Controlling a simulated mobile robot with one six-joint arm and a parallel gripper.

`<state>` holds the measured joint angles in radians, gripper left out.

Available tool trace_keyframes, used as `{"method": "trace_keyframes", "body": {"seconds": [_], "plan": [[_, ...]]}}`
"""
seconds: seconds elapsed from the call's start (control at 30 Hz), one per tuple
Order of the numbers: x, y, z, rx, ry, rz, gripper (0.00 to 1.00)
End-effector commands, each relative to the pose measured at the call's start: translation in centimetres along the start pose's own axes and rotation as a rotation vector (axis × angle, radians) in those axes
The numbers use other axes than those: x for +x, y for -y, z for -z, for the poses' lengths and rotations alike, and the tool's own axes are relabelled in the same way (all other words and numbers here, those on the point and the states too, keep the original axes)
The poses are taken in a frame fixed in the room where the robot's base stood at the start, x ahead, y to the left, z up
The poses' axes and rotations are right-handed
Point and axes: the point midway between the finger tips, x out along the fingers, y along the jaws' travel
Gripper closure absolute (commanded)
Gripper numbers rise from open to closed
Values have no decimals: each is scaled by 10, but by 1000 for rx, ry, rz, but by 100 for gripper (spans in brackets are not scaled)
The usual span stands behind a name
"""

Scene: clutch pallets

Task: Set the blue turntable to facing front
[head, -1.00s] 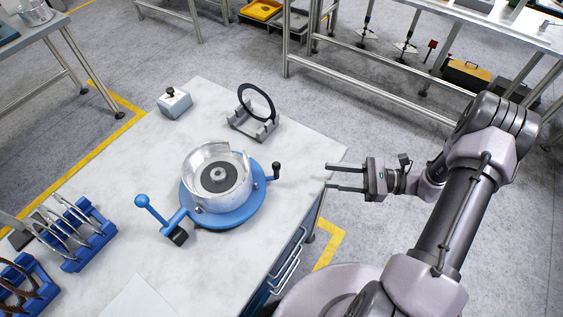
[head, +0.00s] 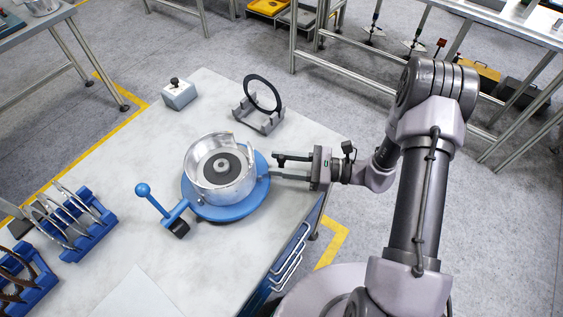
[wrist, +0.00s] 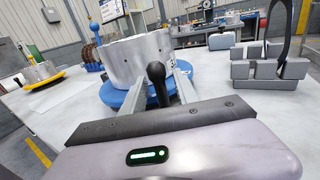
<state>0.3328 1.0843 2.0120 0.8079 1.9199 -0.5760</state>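The blue turntable (head: 225,209) sits on the white bench and carries a silver clutch housing (head: 222,180) with a dark disc inside. A blue lever with a ball end (head: 143,189) sticks out at its left, beside a blue bracket with a black block. The turntable's black-knobbed handle (wrist: 157,75) stands upright on its near side in the wrist view. My gripper (head: 275,167) is at the turntable's right side, its fingers open. In the wrist view the handle stands between the two fingers (wrist: 160,86), with space at both sides. The fingers partly hide the handle in the head view.
A grey stand with a black ring (head: 262,95) and a grey box with a black knob (head: 178,93) stand behind on the bench. Blue racks of curved parts (head: 84,232) are at left. Clear bench lies between turntable and racks.

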Motion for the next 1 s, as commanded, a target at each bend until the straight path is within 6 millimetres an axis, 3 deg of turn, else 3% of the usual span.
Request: {"method": "trace_keyframes", "body": {"seconds": [0.03, 0.17, 1.0], "plan": [[0, 0, 0, 0, 0, 0, 75], [0, 0, 0, 0, 0, 0, 100], [0, 0, 0, 0, 0, -1, 100]]}}
